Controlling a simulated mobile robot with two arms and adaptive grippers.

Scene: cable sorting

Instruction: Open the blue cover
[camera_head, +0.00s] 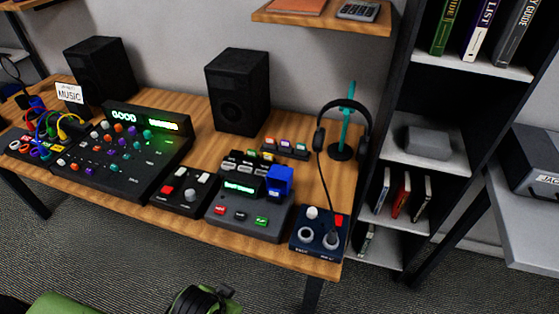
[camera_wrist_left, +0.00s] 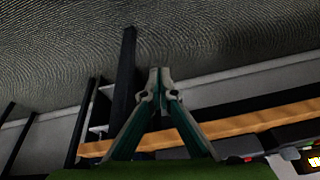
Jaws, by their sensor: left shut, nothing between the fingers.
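The blue cover (camera_head: 280,180) is a small box-like blue piece at the right rear of a dark grey device (camera_head: 236,217) on the wooden table. What lies under the cover is hidden. My left gripper (camera_wrist_left: 160,75) is shut and empty in the left wrist view, with its fingertips together, and it is apart from the table. The blue cover cannot be made out in that view. My right gripper is not in view.
A mixer-like console (camera_head: 125,150) and a small black box (camera_head: 181,191) stand left of the device. A headphone stand (camera_head: 343,120) and speaker (camera_head: 237,90) stand behind. Shelving adjoins the table's right end.

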